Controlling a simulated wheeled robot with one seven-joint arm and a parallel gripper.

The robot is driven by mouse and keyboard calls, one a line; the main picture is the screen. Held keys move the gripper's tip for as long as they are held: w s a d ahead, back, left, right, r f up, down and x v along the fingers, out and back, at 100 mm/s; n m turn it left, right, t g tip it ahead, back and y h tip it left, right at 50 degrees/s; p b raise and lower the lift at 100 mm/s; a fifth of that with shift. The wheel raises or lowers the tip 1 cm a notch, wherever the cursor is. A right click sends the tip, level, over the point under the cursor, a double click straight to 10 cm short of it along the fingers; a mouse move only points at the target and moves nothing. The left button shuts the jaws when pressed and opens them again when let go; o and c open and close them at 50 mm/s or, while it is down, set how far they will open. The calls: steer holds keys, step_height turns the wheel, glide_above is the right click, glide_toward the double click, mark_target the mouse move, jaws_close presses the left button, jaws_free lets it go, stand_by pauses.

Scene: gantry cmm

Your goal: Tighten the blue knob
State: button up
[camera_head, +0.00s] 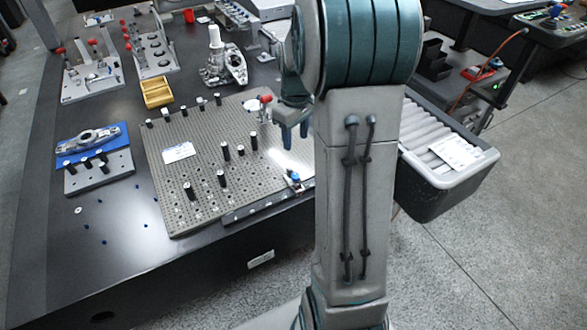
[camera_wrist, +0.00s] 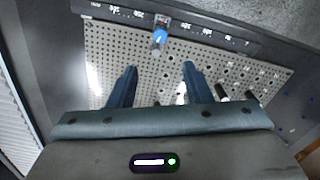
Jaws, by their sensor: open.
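The blue knob (camera_head: 294,176) sits on a small metal clamp at the front edge of the perforated plate (camera_head: 212,172), left of my arm in the head view. In the wrist view the blue knob (camera_wrist: 159,37) is ahead of and between my fingertips, apart from them. My gripper (camera_head: 292,136) is above the plate, behind the knob in the head view. Its two blue fingers (camera_wrist: 158,72) are spread open with nothing between them. Part of the plate's right side is hidden by my arm.
Several black posts (camera_head: 225,151) stand on the plate, with a red-knobbed clamp (camera_head: 265,108) near its back. A white label (camera_head: 179,152) lies on it. A blue tray (camera_head: 92,138), a yellow bin (camera_head: 156,92) and metal fixtures are on the dark table. A roller bin (camera_head: 452,180) stands at right.

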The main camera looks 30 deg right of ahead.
mark_target(295, 175)
step_height(295, 175, down, 14)
steer(key=shift+r, duration=0.15)
stand_by(0.3)
jaws_close()
